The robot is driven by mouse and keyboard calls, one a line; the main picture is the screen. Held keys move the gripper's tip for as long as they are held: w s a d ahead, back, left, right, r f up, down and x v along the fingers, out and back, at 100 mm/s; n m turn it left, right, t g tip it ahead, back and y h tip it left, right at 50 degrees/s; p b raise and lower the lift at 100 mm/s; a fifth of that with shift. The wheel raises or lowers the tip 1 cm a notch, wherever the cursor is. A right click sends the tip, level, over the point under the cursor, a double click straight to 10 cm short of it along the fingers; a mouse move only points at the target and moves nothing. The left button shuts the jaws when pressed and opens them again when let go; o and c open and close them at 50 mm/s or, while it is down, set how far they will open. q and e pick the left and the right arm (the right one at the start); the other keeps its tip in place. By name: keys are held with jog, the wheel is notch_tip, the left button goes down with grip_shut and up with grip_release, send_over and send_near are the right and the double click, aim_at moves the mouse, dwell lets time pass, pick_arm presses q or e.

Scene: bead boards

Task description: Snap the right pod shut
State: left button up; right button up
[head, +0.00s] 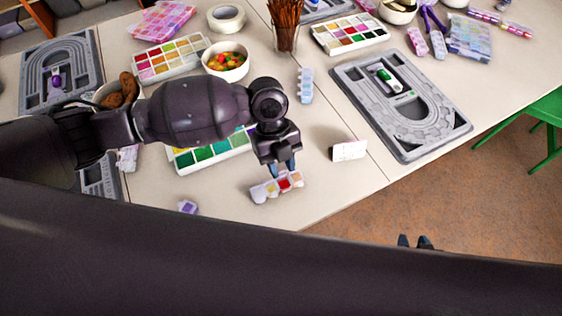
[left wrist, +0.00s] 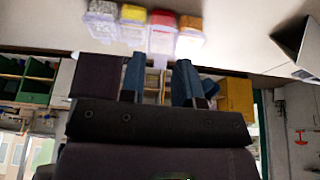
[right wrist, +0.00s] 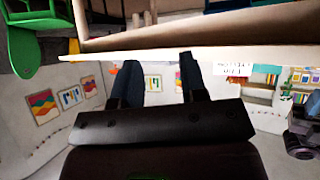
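A short strip of bead pods (head: 271,188) lies near the table's front edge in the head view, with pale, yellow, red and orange contents. In the left wrist view the row shows at the top, with the orange-filled pod (left wrist: 188,24) at its right end. Whether that pod's lid is up or down is too small to tell. My left gripper (head: 284,167) is just above and behind the strip, open, with nothing between its fingers (left wrist: 158,80). My right gripper (head: 414,241) is open and empty, off the table's front edge; its fingers also show in the right wrist view (right wrist: 158,80).
A small white card (head: 349,151) stands right of the strip. A grey bead board (head: 437,140) lies further right. A green chair (head: 530,122) is at right.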

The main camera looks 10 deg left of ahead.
pick_arm(q)
grip_shut()
pick_arm(e)
jog(key=shift+d+r, duration=0.1)
pick_arm(q)
jog(key=shift+s+d+r+t+y+p, duration=0.15)
jog(key=shift+s+r+t+y+p, duration=0.25)
jog(key=shift+p, duration=0.45)
jog(key=t+p, duration=0.1)
jog(key=y+p, duration=0.1)
jog(key=shift+s+d+f+t+p, duration=0.15)
jog(key=shift+s+d+t+p, duration=0.15)
jog(key=shift+d+t, duration=0.1)
jog(key=t+p, duration=0.1)
jog(key=s+t+y+p, duration=0.1)
jog(key=p, duration=0.1)
jog(key=shift+d+f, duration=0.25)
jog(key=shift+f, duration=0.15)
jog(key=shift+s+d+f+t+y+p, duration=0.1)
jog(key=shift+s+f+t+y+p, duration=0.05)
jog(key=shift+t+y+p, duration=0.3)
jog(key=shift+s+f, duration=0.1)
jog(key=shift+f, duration=0.1)
pick_arm(e)
notch_tip(320, 180, up, 10)
jog(key=w+t, duration=0.1)
jog(key=shift+w+f, duration=0.15)
jog(key=shift+f, duration=0.1)
jog(key=shift+d+f, duration=0.1)
jog(key=shift+f, duration=0.15)
